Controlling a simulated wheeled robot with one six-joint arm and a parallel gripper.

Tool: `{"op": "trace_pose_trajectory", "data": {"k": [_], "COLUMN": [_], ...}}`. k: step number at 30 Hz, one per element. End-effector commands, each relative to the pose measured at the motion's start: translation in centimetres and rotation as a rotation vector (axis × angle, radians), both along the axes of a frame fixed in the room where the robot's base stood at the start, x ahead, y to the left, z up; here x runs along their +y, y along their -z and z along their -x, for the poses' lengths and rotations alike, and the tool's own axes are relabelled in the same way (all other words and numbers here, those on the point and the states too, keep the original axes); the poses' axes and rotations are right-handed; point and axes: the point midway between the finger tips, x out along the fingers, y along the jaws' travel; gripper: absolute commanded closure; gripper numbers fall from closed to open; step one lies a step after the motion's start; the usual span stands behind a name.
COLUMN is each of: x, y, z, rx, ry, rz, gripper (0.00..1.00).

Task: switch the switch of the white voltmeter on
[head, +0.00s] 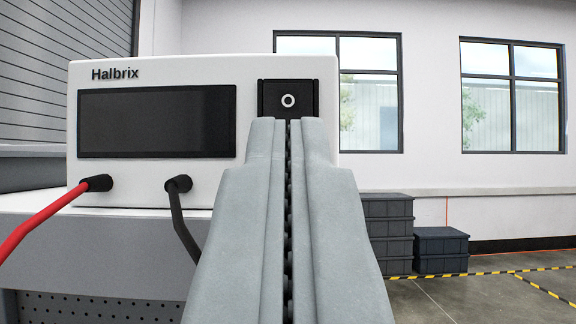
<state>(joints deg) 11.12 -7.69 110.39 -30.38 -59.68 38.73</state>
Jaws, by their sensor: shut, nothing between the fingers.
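The white voltmeter (200,75), lettered "Halbrix", stands on a light bench at the left. Its wide display (157,121) is dark. Its black rocker switch (287,97) is at the upper right of the front face, and a white ring mark shows on its upper part. My gripper (287,122) is shut and empty, pointing at the voltmeter. Its fingertips overlap the lower part of the switch in the view and hide it. I cannot tell whether they touch it.
A red lead (42,222) and a black lead (181,220) plug into the voltmeter's lower front, left of my gripper. The bench top (40,201) runs under it. Dark crates (387,235) stand on the floor at the right. Open floor lies beyond the striped tape.

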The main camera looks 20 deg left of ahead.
Motion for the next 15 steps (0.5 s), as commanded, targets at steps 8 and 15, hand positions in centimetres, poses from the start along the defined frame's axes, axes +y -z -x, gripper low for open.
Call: {"op": "trace_pose_trajectory", "data": {"k": [8,15], "x": [0.49,0.47], "y": [0.14,0.15], "z": [-1.10,-1.09], "rx": [0.000,0.000], "ry": [-0.001,0.000], "rz": [-0.001,0.000], "gripper": [1.00,1.00]}}
